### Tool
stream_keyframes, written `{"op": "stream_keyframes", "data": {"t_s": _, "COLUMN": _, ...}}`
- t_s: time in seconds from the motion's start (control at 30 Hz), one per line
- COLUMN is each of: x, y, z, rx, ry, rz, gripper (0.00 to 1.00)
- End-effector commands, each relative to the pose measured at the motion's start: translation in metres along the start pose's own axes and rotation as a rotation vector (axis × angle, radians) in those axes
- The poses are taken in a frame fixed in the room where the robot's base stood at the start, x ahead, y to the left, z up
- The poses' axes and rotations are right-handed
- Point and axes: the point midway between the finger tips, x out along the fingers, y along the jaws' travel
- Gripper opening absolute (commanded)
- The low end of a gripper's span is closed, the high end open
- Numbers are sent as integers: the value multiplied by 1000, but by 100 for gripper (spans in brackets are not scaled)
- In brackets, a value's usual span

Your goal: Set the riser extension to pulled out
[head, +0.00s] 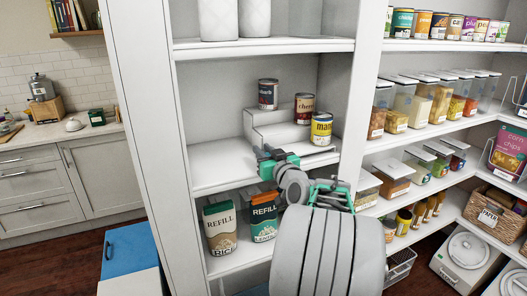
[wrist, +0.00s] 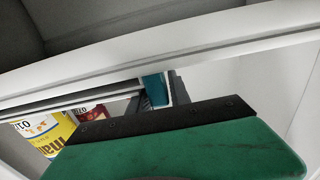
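The white stepped riser (head: 270,118) stands on the middle shelf of the near bay in the head view. Several cans stand on its steps, with a yellow can (head: 321,128) lowest at the right. I cannot tell how far its extension is out. My gripper (head: 266,160) is in front of the riser's lower left side, just above the shelf's front part. In the wrist view, a green gripper part with a black edge fills the lower middle, and a teal piece (wrist: 154,88) shows beyond it. The finger gap and any contact with the riser are hidden.
The middle shelf board (head: 212,170) is bare left of the riser. White uprights bound the bay. The yellow can (wrist: 50,135) also shows at the wrist view's left.

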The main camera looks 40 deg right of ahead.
Motion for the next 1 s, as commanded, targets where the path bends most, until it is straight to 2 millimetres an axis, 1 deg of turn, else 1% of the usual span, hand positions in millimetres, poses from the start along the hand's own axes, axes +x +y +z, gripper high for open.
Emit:
{"op": "stream_keyframes", "data": {"t_s": 0.03, "x": 0, "y": 0, "z": 0, "rx": 0, "ry": 0, "rz": 0, "gripper": 19}}
{"op": "stream_keyframes", "data": {"t_s": 0.27, "x": 0, "y": 0, "z": 0, "rx": 0, "ry": 0, "rz": 0, "gripper": 0}}
{"op": "stream_keyframes", "data": {"t_s": 1.0, "x": 0, "y": 0, "z": 0, "rx": 0, "ry": 0, "rz": 0, "gripper": 0}}
